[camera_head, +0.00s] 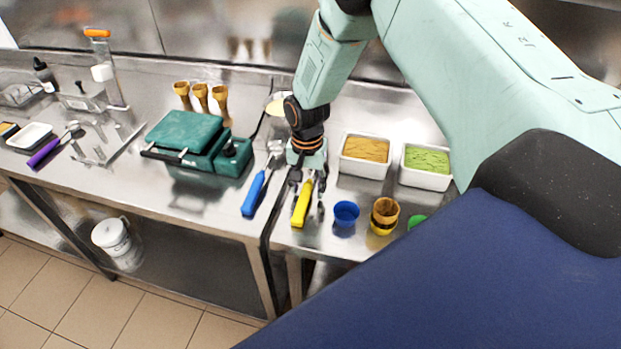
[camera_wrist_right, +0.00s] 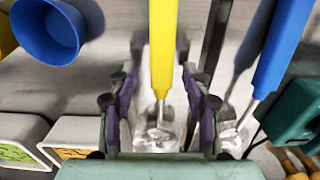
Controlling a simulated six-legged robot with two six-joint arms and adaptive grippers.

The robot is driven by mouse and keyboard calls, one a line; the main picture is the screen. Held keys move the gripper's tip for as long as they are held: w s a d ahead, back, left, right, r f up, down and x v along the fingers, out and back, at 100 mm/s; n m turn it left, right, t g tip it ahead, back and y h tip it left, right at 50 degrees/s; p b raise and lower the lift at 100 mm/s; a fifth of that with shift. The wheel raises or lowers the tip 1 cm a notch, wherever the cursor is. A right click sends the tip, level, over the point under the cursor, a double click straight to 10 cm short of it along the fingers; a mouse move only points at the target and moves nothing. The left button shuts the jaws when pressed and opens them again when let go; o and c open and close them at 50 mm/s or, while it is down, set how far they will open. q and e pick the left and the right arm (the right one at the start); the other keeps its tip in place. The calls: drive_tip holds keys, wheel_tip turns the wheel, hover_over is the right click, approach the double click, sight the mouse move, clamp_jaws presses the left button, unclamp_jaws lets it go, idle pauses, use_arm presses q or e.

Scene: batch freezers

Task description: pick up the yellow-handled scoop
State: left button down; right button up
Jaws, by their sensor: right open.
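The yellow-handled scoop (camera_head: 302,204) lies on the steel counter, its handle pointing to the front edge. My right gripper (camera_head: 307,190) is directly above it, open, with a finger on each side of the handle. In the right wrist view the yellow handle (camera_wrist_right: 163,50) runs between the two open fingers of my right gripper (camera_wrist_right: 160,105), and the metal scoop end shows near the palm. I cannot tell whether the fingers touch the handle. My left gripper is not in view.
A blue-handled scoop (camera_head: 254,194) lies just left, near the counter seam. A blue cup (camera_head: 346,213) and stacked brown cups (camera_head: 385,212) stand to the right. Two white tubs, one tan (camera_head: 343,166) and one green (camera_head: 425,181), stand behind. A green waffle-type machine (camera_head: 185,133) is farther left.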

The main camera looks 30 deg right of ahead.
drive_tip(key=shift+s+a+f, duration=0.1)
drive_tip(key=shift+f, duration=0.3)
drive_tip(key=shift+f, duration=0.1)
drive_tip(key=shift+c, duration=0.5)
drive_tip(key=shift+w, duration=0.2)
drive_tip(key=c, duration=0.3)
drive_tip(key=shift+s, duration=0.15)
drive_tip(key=c, duration=0.5)
clamp_jaws()
